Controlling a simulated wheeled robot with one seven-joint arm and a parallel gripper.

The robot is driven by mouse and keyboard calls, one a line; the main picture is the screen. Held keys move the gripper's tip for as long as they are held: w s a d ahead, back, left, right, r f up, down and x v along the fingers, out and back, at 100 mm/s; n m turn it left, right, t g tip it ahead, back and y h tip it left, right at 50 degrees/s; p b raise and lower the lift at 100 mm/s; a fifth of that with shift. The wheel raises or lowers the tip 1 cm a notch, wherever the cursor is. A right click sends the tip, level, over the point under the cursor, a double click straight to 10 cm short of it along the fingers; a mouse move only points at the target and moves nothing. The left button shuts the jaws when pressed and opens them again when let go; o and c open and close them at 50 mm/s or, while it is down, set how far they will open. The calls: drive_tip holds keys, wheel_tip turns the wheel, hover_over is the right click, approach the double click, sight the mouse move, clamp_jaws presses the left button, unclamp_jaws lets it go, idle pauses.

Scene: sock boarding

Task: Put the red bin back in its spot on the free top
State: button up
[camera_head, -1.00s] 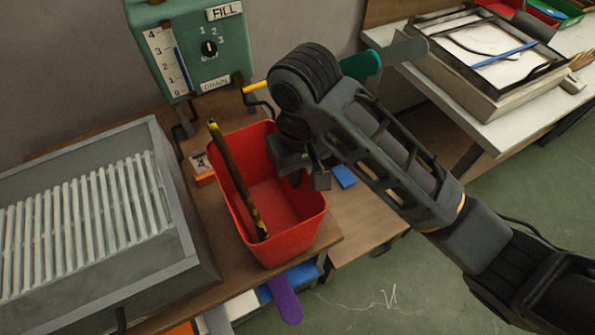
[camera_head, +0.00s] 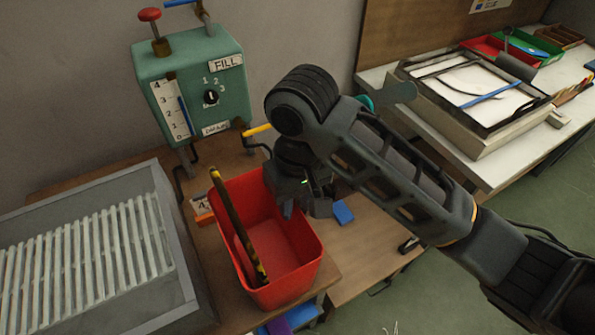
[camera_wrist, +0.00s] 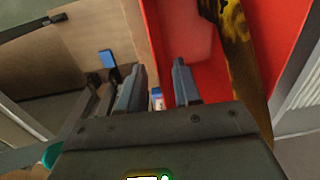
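The red bin (camera_head: 297,282) stands on the wooden top between the grey slatted tray and the bench's right edge. A dark stick with yellow marks (camera_head: 238,225) leans inside it; the stick also shows in the wrist view (camera_wrist: 237,50). My gripper (camera_head: 304,206) is at the bin's right wall. In the wrist view my gripper (camera_wrist: 159,80) has its two fingers apart, one outside the bin (camera_wrist: 285,35) and one over its inside, with the wall edge between them. I see no firm contact on the wall. The arm hides the bin's back right corner.
The grey slatted tray (camera_head: 180,262) is close on the left. A green gauge box (camera_head: 222,85) with a yellow-handled tap (camera_head: 257,130) stands behind. A small blue block (camera_head: 343,212) lies right of the bin. A white bench (camera_head: 490,172) at right carries a framed tray and small bins.

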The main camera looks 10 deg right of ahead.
wheel_tip(320, 180, up, 7)
drive_tip(key=shift+d, duration=0.15)
idle(0.8)
